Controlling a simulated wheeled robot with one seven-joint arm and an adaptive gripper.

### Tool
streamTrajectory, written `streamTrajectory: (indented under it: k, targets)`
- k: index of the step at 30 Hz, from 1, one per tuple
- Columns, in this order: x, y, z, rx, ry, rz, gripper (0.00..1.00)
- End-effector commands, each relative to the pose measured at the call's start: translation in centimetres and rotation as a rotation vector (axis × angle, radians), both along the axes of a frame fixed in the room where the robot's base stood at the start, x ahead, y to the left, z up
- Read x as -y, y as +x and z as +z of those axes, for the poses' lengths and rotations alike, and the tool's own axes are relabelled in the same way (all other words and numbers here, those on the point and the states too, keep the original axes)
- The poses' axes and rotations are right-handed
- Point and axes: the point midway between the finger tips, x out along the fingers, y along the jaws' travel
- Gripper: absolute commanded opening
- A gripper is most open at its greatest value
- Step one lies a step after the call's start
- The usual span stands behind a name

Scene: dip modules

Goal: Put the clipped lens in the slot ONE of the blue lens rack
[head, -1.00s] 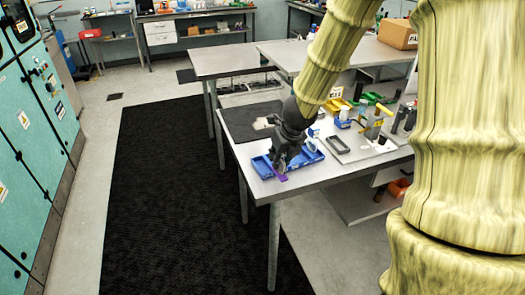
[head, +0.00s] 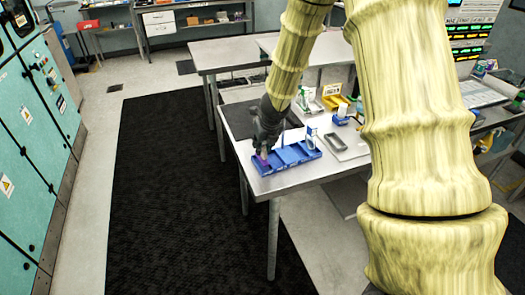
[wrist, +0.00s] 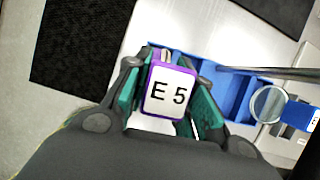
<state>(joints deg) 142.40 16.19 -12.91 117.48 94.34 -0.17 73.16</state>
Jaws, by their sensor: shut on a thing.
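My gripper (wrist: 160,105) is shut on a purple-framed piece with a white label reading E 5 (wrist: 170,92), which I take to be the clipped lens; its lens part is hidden. In the head view, my gripper (head: 262,148) holds the purple piece (head: 263,156) at the left end of the blue lens rack (head: 290,165). The rack also shows behind the label in the wrist view (wrist: 232,92). I cannot tell whether the piece is inside a compartment or just above it. No slot marking is readable.
Another round lens (wrist: 268,104) with a blue tag stands at the rack's other end. A grey tray (head: 345,142) lies to the right, with yellow and blue bins behind it. The dark mat (head: 240,118) behind the rack looks clear. The table's front edge is close.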

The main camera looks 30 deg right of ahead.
Motion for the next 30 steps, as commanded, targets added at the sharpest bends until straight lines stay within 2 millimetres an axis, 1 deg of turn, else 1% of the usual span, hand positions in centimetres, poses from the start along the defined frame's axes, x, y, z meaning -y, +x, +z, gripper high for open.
streamTrajectory:
  k: [1,3,9,20,25,26,27,29,30]
  targets:
    - [0.0,0.0,-1.0,-0.003,-0.003,0.001,0.01]
    - [0.0,0.0,-1.7,-0.002,-0.004,0.002,0.01]
    - [0.0,-0.1,-2.8,-0.002,-0.003,0.002,0.01]
    - [0.0,0.0,-2.9,0.000,-0.001,0.000,0.01]
    - [0.0,0.0,-3.3,0.000,0.000,0.000,0.01]
    - [0.0,0.0,-3.3,0.000,0.000,0.000,0.26]
    - [0.0,0.0,-3.2,0.000,-0.001,0.001,0.34]
    - [0.0,-0.1,-3.2,-0.001,-0.001,0.001,0.45]
    - [0.0,-0.1,-3.2,-0.001,-0.001,0.001,0.46]
